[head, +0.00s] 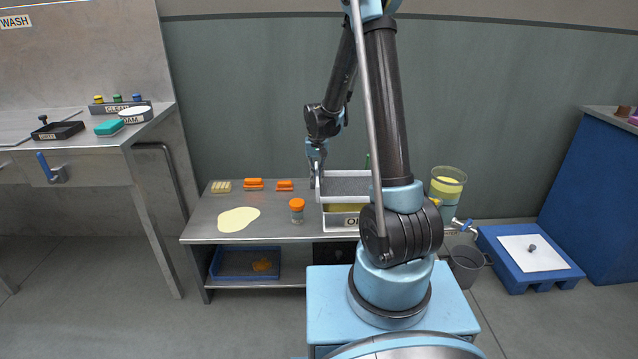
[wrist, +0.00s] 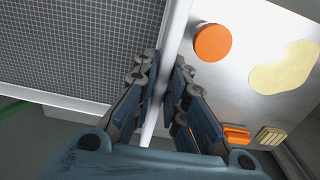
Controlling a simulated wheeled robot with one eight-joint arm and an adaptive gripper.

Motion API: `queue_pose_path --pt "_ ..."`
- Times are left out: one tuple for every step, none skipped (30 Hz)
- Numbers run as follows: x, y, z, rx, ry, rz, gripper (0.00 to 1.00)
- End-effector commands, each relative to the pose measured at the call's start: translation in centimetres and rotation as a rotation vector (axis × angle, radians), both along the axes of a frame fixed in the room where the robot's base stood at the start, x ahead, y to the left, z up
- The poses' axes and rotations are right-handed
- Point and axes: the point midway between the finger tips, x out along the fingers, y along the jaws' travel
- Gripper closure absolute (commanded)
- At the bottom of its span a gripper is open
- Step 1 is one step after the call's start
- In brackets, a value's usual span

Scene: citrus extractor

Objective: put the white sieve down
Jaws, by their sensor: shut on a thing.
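The white sieve, a rectangular frame with grey mesh (head: 346,186), is over a pale box (head: 338,222) on the steel table. I cannot tell whether it touches the box. My gripper (head: 316,163) is shut on the sieve's left rim. In the wrist view, the fingers (wrist: 164,82) pinch the white rim, with the mesh (wrist: 70,45) filling the upper left. My arm hides the sieve's right part in the head view, and part of the box label.
An orange-lidded jar (head: 297,211) stands just left of the box. A pale yellow puddle-like patch (head: 238,219), orange pieces (head: 254,184) and a pale block (head: 221,187) lie farther left. A yellow-filled clear vessel (head: 447,183) stands right. Some bare steel table (head: 270,228) shows between them.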

Motion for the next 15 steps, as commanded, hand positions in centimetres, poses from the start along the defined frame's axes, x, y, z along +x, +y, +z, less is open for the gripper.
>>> queue_pose_path --pt "0.0 0.0 -0.7 0.000 0.000 0.000 1.00" --pt "0.0 0.0 -1.1 0.000 0.000 0.000 1.00" --pt "0.0 0.0 -1.6 0.000 0.000 0.000 1.00" --pt "0.0 0.0 -1.9 0.000 0.000 0.000 1.00" --pt "0.0 0.0 -2.2 0.000 0.000 0.000 1.00" --pt "0.0 0.0 -2.5 0.000 0.000 0.000 1.00" --pt "0.0 0.0 -2.6 0.000 0.000 0.000 1.00" --pt "-0.1 0.0 -2.7 0.000 0.000 0.000 1.00" --pt "-0.1 0.0 -2.7 0.000 0.000 0.000 1.00" --pt "-0.1 0.0 -2.7 0.000 0.000 0.000 1.00" --pt "-0.1 0.0 -2.7 0.000 0.000 0.000 1.00" --pt "-0.1 0.0 -2.7 0.000 0.000 0.000 1.00" --pt "-0.1 -0.1 -2.7 0.000 0.000 0.000 1.00" --pt "-0.1 -0.1 -2.7 0.000 0.000 -0.001 1.00" --pt "-0.1 -0.1 -2.7 0.000 0.000 -0.001 1.00"
